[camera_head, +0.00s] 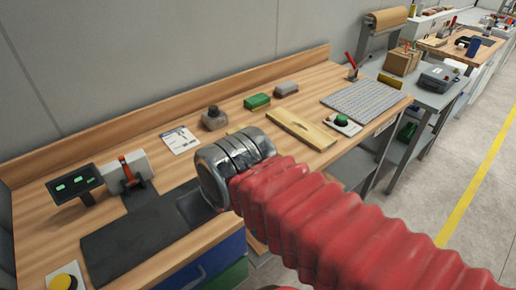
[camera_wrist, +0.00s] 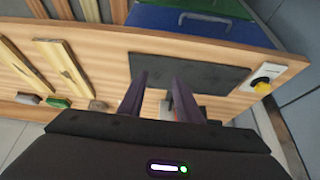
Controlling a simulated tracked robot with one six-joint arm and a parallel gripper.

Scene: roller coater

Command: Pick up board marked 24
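A pale wooden board (camera_head: 300,129) lies flat on the workbench, right of the middle in the head view. In the wrist view two boards lie on the bench at the left, one farther left (camera_wrist: 27,66) and one beside it (camera_wrist: 66,68). I cannot read a number on any board, so I cannot tell which is marked 24. My gripper (camera_wrist: 160,84) has its two dark fingers apart, with nothing seen held between them. It is above the bench, to the right of the boards in the wrist view. In the head view my arm hides the gripper.
The wooden bench (camera_head: 70,220) holds a dark mat (camera_head: 130,235), a small display (camera_head: 74,184), a green block (camera_head: 257,102), a grey block (camera_head: 286,88), a green button (camera_head: 342,120) and a grey ribbed pad (camera_head: 366,101). More planks (camera_wrist: 88,10) show at the wrist view's top, near a blue bin (camera_wrist: 185,20).

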